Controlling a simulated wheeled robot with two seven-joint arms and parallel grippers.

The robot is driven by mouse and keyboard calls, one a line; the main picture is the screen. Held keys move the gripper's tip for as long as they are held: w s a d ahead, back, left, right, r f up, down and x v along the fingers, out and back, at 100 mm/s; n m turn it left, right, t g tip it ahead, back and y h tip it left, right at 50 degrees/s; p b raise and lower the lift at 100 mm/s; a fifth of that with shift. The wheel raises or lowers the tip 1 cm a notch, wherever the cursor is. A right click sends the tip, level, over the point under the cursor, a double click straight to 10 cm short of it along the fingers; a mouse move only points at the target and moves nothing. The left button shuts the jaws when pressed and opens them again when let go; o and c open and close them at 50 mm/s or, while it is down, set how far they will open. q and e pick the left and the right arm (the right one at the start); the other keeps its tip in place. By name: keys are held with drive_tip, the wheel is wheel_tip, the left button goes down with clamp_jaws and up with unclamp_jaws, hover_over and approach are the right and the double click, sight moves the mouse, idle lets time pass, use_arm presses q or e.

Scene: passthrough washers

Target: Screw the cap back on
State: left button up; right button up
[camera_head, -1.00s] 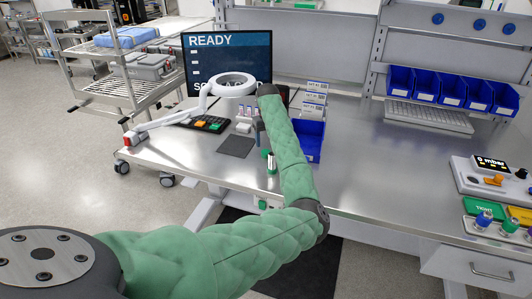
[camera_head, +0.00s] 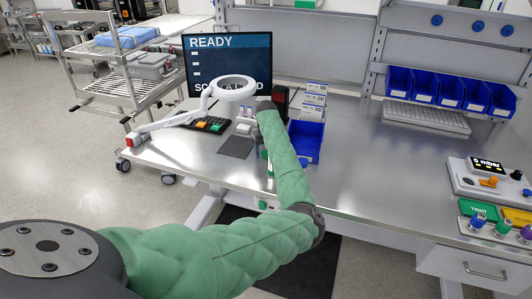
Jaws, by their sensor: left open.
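My left arm comes in from the lower left in a green sleeve and bends back over the bench. Its gripper (camera_head: 257,142) points down beyond the forearm; it is small, partly hidden, and open. A small upright piece with green at its top (camera_head: 265,155) stands on the bench just below the gripper, mostly behind the sleeve. I cannot tell whether the green is a cap, or whether a finger touches it. Several small colour-topped cylinders (camera_head: 478,221) stand at the right edge by a green "TIGHT" plate (camera_head: 477,208). My right gripper is out of view.
A gauge box (camera_head: 488,177) reads "0 mbar". A monitor (camera_head: 227,62) shows "READY". The bench middle right is clear.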

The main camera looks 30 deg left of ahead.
use_arm(q)
drive_tip(key=shift+f, duration=0.1)
drive_tip(key=c, duration=1)
